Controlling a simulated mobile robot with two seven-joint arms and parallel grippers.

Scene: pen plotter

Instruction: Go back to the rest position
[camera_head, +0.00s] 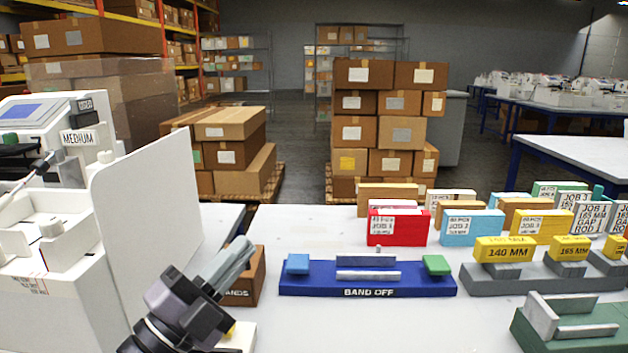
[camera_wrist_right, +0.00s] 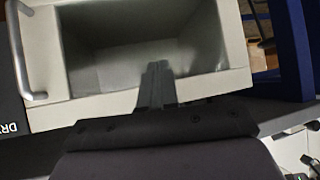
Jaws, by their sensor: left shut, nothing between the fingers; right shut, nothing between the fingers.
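My left gripper (camera_head: 243,250) comes in at the lower left of the head view. Its two grey fingers are together and point up and right, with nothing between them. It is above the table, in front of a brown box (camera_head: 258,277) that it partly hides. My right gripper (camera_wrist_right: 158,68) shows only in the right wrist view. Its fingers are together and empty, over or in front of an open, light-walled drawer or bin (camera_wrist_right: 238,85). The bin's visible inside looks empty. Whether the fingertips are inside its opening I cannot tell.
A blue "BAND OFF" fixture (camera_head: 368,282) stands right of my left gripper. A white panel (camera_head: 145,225) and a machine (camera_head: 50,125) are at left. Coloured boxes (camera_head: 397,228), a grey rack (camera_head: 540,282) and a green fixture (camera_head: 568,322) fill the right. A metal handle (camera_wrist_right: 25,50) is beside the bin.

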